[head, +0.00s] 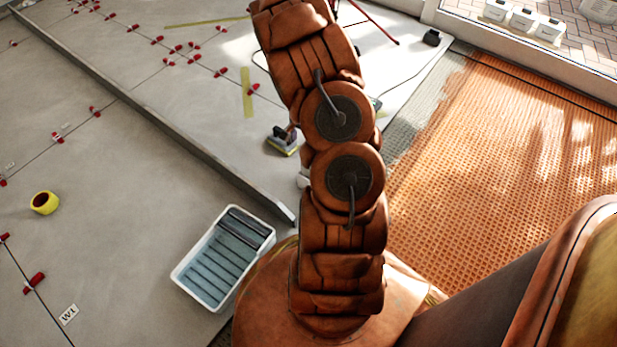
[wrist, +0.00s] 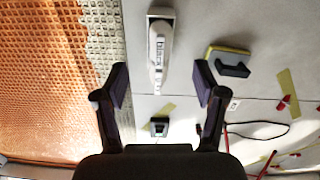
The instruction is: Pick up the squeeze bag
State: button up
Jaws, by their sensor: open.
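The squeeze bag (wrist: 157,52), white with dark lettering that seems to read "black", lies on the pale tiled floor in the wrist view, its narrower end toward my gripper. My gripper (wrist: 161,83) is open, its two dark fingers apart with nothing held between them. The bag lines up with the gap between the fingers; I cannot tell how far below it is. In the head view my arm hides the gripper and most of the bag; a small white bit (head: 303,179) beside the arm may be part of it.
A float with a yellow base (head: 283,140) is close to the bag. A white tray of water (head: 223,257) and yellow tape roll (head: 45,202) are at left. Orange matting (head: 490,150) lies at right. Red levelling clips (head: 57,137) dot the tile joints.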

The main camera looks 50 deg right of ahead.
jog(key=shift+m, duration=0.5)
jog(key=f, duration=0.2)
jog(key=d+f+b, duration=0.1)
jog(key=f, duration=0.2)
jog(key=d+f+b, duration=0.1)
jog(key=f, duration=0.1)
jog(key=shift+s+d+f, duration=0.1)
jog(key=shift+s+f, duration=0.1)
jog(key=shift+s, duration=0.15)
notch_tip(320, 180, down, 2)
jog(key=shift+f+b, duration=0.2)
jog(key=shift+b, duration=0.35)
jog(key=shift+w+f+b, duration=0.2)
jog(key=shift+f+b, duration=0.6)
jog(key=shift+f, duration=0.5)
jog(key=shift+w+f+b, duration=0.2)
jog(key=shift+f+b, duration=0.6)
jog(key=shift+f, duration=0.5)
jog(key=c, duration=1)
